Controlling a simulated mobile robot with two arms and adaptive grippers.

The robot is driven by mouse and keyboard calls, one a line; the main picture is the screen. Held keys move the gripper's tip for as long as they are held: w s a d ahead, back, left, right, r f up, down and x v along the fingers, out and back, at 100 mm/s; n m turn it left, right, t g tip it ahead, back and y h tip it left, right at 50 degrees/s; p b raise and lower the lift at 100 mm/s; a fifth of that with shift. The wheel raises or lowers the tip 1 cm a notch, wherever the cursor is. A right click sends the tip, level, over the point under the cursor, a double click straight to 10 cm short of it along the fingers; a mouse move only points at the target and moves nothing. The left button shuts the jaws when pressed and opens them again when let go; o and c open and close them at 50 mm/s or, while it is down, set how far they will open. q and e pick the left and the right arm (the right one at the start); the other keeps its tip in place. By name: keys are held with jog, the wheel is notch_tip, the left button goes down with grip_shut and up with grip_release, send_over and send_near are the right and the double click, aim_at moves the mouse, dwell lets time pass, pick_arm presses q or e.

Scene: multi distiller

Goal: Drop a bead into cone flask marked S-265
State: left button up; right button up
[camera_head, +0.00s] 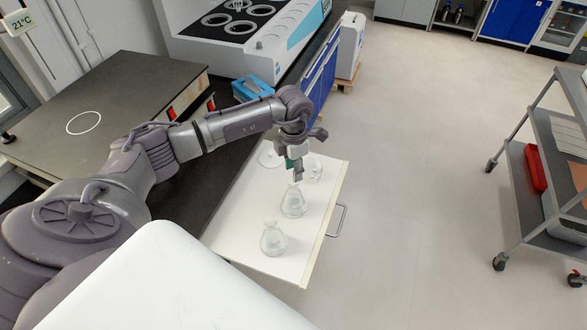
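An open white drawer (240,228) holds clear glass flasks. One flask (273,240) stands at the near end, and a second flask (293,203) stands in the middle. More clear glassware (314,174) stands behind, partly hidden by my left gripper. I cannot read any S-265 marking. My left gripper (297,178) points down just above the mouth of the middle flask. Its fingers are small and close together, so I cannot tell whether they are shut or hold anything. A teal patch shows at the gripper. No bead is visible. My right gripper is out of view.
A dark bench (130,90) stands at the left, with a white device with round black-topped positions (240,18) behind. A blue box (252,88) sits beyond my arm. A grey cart (520,190) stands at right. The floor between is clear.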

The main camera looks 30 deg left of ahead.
pick_arm(q)
notch_tip(320, 180, up, 11)
jog(key=shift+r, duration=0.2)
dwell(0.7)
